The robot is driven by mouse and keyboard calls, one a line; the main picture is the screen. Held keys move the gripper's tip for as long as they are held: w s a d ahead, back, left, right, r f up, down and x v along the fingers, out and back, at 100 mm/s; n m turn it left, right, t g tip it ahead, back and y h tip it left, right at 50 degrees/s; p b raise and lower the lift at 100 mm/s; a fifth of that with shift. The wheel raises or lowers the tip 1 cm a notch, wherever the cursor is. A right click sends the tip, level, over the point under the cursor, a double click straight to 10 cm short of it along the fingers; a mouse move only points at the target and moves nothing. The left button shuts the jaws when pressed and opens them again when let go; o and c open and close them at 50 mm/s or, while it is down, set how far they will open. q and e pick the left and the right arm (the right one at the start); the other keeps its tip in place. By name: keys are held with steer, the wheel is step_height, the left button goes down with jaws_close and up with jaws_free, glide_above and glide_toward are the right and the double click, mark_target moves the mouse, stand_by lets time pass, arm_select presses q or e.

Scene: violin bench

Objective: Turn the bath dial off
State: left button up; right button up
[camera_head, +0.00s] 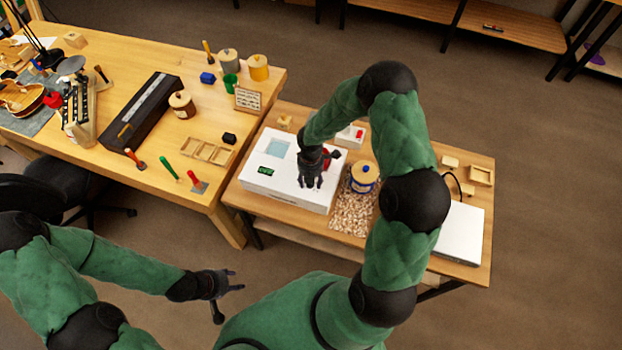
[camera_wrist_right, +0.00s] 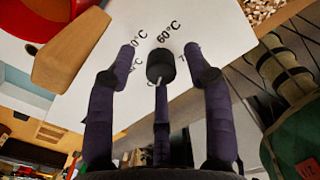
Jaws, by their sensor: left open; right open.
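The bath is a white box (camera_head: 262,183) on the right-hand table, with a pale blue window and a green display (camera_head: 265,170). Its black dial (camera_wrist_right: 160,65) shows in the right wrist view, among printed temperature labels, "60°C" just above it. A pale mark shows on the dial's lower side. My right gripper (camera_head: 311,183) is over the bath's right part, open, its fingers (camera_wrist_right: 160,52) spread around the dial; whether they touch it is unclear. The gripper hides the dial in the head view. My left gripper (camera_head: 228,285) is open and empty, over the floor before the tables.
A red object with a wooden handle (camera_wrist_right: 70,50) is close to the right fingers. The workbench (camera_head: 205,120) holds tools and jars.

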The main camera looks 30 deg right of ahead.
step_height(320, 180, up, 12)
stand_by(0.5)
steer(key=shift+f, duration=0.15)
